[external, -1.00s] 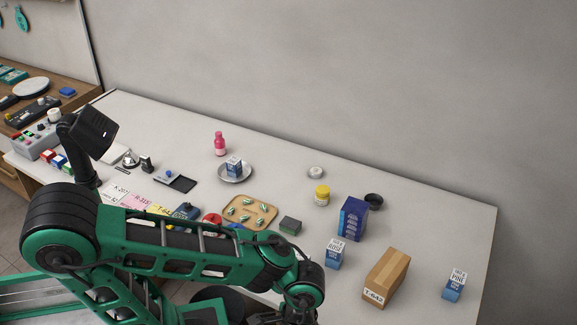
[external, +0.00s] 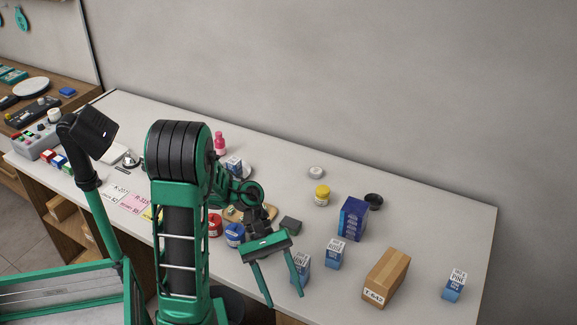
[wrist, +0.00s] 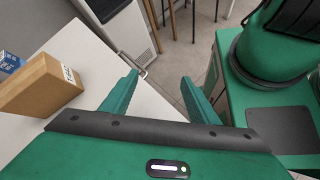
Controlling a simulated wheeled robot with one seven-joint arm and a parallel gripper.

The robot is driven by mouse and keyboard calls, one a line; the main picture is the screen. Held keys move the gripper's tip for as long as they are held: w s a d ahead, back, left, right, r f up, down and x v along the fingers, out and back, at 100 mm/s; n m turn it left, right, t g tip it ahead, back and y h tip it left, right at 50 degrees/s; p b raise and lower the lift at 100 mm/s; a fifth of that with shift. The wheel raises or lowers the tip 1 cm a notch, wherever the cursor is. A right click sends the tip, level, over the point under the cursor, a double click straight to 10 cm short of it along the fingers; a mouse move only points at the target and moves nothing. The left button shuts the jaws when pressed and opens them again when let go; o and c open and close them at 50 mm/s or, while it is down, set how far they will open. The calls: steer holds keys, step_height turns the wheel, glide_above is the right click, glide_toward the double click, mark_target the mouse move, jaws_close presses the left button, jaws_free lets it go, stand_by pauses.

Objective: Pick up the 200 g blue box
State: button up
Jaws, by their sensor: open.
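Several blue-and-white boxes stand on the counter; their weights are too small to read. One box (external: 301,262) stands by my gripper, partly behind a finger. Another box (external: 334,254) is just right of it, and one box (external: 455,285) is at the far right. One box (external: 234,164) sits on a plate at the back, partly hidden by my arm. A larger dark blue box (external: 352,219) stands behind them. My gripper (external: 285,300) is open and empty at the counter's front edge. In the wrist view, its fingers (wrist: 160,76) have nothing between them.
A cardboard box (external: 386,278) stands right of the small boxes; it also shows in the wrist view (wrist: 38,88). A yellow-lidded jar (external: 322,195), a dark bowl (external: 374,201) and a grey-green block (external: 290,226) lie behind. The back right of the counter (external: 440,225) is clear.

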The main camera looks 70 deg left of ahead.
mark_target(308, 268)
steer(key=s+a+n+t, duration=0.1)
steer(key=a+n, duration=0.1)
steer(key=s+a+n+t, duration=0.1)
steer(key=a+n+t, duration=0.1)
steer(key=a, duration=0.1)
steer(key=s+a+n+t, duration=0.1)
steer(key=a+n, duration=0.1)
steer(key=a, duration=0.1)
steer(key=shift+s+a+f+h, duration=0.15)
steer(key=shift+s+f+h, duration=0.15)
steer(key=shift+f, duration=0.05)
steer(key=w+a+n+t, duration=0.1)
steer(key=n, duration=0.1)
steer(key=w+a+r+n+t, duration=0.1)
steer(key=w, duration=0.1)
steer(key=w+a+r+n+t, duration=0.1)
steer(key=w+n, duration=0.1)
steer(key=shift+w+n+t+y, duration=0.15)
steer(key=shift+n+t+y, duration=0.15)
steer(key=shift+t+y, duration=0.1)
steer(key=shift+w+r, duration=0.15)
steer(key=shift+w, duration=0.2)
steer(key=shift+w+d+n+t, duration=0.25)
steer(key=shift+w+n+t, duration=0.05)
steer(key=x, duration=1)
steer(key=shift+c, duration=0.6)
steer(key=shift+a, duration=0.1)
steer(key=c, duration=1.2)
steer(key=shift+o, duration=0.2)
